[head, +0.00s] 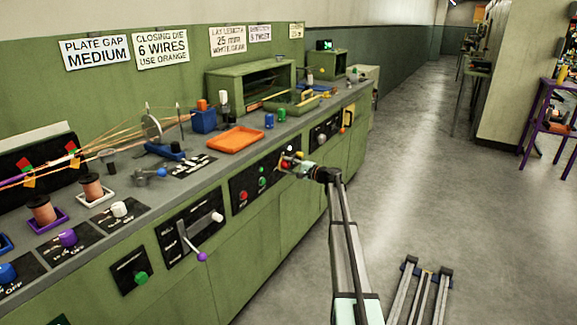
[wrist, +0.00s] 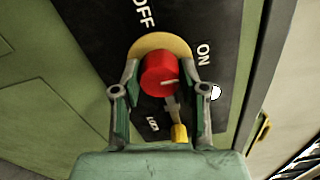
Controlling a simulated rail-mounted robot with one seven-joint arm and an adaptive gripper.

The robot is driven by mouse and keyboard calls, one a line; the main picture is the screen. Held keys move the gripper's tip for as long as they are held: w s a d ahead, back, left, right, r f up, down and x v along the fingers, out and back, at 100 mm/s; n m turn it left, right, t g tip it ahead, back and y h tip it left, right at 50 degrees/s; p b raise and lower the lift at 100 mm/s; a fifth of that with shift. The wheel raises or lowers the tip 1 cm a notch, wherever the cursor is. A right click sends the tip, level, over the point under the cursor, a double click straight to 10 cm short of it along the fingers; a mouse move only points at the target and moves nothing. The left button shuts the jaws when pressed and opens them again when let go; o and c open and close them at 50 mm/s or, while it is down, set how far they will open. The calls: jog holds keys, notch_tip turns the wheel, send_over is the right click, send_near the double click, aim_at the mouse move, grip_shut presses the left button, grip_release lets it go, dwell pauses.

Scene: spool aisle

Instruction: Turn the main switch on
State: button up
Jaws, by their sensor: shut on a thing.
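The main switch is a red round knob (wrist: 158,78) on a yellow ring (wrist: 150,42), set in a black panel (wrist: 105,18) marked OFF, ON and a partly hidden third label. A short pale line on the knob points right in the wrist view, a little below the ON mark. My gripper (wrist: 160,88) has one finger on each side of the knob and is shut on it. A small yellow-ended piece (wrist: 180,133) with a grey shank hangs between the fingers below the knob.
The green bench (head: 275,215) runs along the left. Its front carries a lever with a purple ball (head: 202,257), a green knob (head: 141,278) and red and green buttons (head: 243,195). An orange tray (head: 235,139) lies on top.

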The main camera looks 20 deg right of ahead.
jog(key=shift+w, duration=0.1)
jog(key=o, duration=1.1)
jog(key=shift+a, duration=0.1)
jog(key=shift+o, duration=0.2)
jog(key=v, duration=1.2)
